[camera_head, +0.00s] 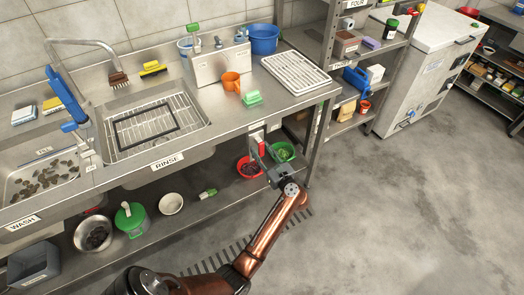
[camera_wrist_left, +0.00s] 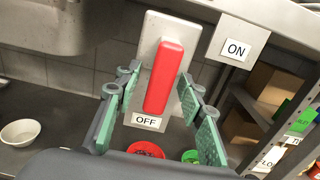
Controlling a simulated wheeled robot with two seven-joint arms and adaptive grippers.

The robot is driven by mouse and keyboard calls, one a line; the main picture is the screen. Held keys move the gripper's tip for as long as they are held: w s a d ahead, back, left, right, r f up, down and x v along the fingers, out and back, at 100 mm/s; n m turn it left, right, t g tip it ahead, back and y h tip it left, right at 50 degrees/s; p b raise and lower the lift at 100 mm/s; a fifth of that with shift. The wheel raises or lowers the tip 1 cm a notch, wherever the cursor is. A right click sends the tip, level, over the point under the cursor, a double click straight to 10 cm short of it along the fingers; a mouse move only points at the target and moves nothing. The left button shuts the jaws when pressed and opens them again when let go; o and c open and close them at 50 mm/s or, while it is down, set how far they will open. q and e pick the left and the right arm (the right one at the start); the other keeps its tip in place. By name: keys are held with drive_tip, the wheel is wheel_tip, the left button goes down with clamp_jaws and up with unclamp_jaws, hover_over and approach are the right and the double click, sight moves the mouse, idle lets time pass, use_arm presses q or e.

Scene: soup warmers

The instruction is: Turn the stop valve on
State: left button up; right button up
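The stop valve is a red lever (camera_wrist_left: 164,78) on a pale mounting plate (camera_wrist_left: 192,36) under the counter. The lever hangs nearly straight down, its lower end just above the OFF label (camera_wrist_left: 146,121). The ON label (camera_wrist_left: 236,48) is to the right of the plate. In the head view the red lever (camera_head: 261,148) shows small beside my left gripper (camera_head: 264,164). My left gripper (camera_wrist_left: 158,98) is open, its green-padded fingers on either side of the lever, with gaps visible. I cannot tell how deep the lever sits between them. My right gripper is not in view.
The steel counter (camera_head: 310,97) is above the valve. A red bowl (camera_head: 249,167) and a green bowl (camera_head: 283,152) stand on the lower shelf behind the gripper. A shelving rack (camera_head: 322,125) stands to the right. The floor (camera_head: 400,220) at right is clear.

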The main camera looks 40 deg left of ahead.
use_arm(q)
drive_tip(key=shift+c, duration=0.6)
clamp_jaws()
